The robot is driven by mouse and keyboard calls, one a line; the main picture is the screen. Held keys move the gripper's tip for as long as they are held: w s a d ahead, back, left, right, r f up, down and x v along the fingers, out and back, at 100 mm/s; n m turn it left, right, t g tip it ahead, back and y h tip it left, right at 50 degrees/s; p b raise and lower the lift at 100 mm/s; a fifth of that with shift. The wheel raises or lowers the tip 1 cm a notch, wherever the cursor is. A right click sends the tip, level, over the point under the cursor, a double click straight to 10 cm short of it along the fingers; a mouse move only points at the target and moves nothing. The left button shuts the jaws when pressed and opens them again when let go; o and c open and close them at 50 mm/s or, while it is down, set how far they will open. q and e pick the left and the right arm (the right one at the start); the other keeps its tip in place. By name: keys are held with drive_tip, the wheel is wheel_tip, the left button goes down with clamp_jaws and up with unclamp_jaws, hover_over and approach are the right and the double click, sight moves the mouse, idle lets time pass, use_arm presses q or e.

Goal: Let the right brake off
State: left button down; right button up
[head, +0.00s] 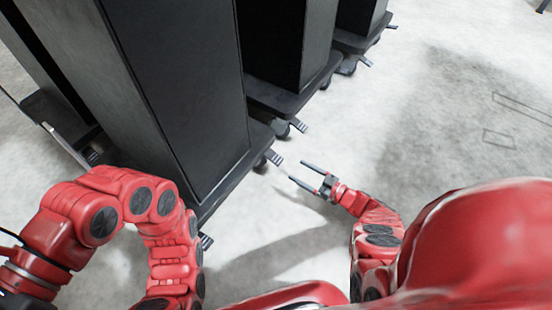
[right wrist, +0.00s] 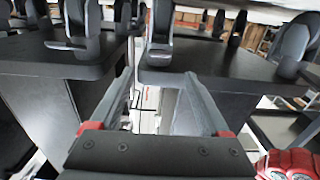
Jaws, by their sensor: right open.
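The nearest black dispenser (head: 180,90) stands on a dark wheeled base. The right brake (head: 274,157) is a small ribbed pedal on the caster at this base's right corner. Another pedal, the left brake (head: 206,241), shows at the front corner, partly behind my left arm. My right gripper (head: 296,171) is open and empty, just right of the right brake and apart from it, its fingers pointing towards it. In the right wrist view a caster with a pedal (right wrist: 160,48) appears beyond the open fingers, by the base edge. My left gripper is out of view.
A second dispenser (head: 272,40) stands behind, its base and caster pedal (head: 299,125) close to the right brake. A third (head: 357,14) stands farther back. Another base with a caster is at far left. The pale floor (head: 440,110) to the right is clear.

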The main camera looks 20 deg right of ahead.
sight(278, 160)
drive_tip(key=b+x, duration=0.2)
drive_tip(key=x, duration=0.7)
drive_tip(key=shift+w+a+f, duration=0.15)
drive_tip(key=shift+w+a, duration=0.05)
drive_tip(key=shift+w, duration=0.05)
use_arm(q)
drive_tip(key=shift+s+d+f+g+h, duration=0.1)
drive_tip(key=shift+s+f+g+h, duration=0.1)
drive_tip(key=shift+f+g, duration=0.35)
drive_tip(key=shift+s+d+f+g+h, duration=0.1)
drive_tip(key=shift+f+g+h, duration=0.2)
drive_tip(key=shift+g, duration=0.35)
use_arm(e)
drive_tip(key=shift+w+a, duration=0.25)
drive_tip(key=shift+w, duration=0.05)
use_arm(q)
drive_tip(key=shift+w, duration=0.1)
use_arm(e)
clamp_jaws()
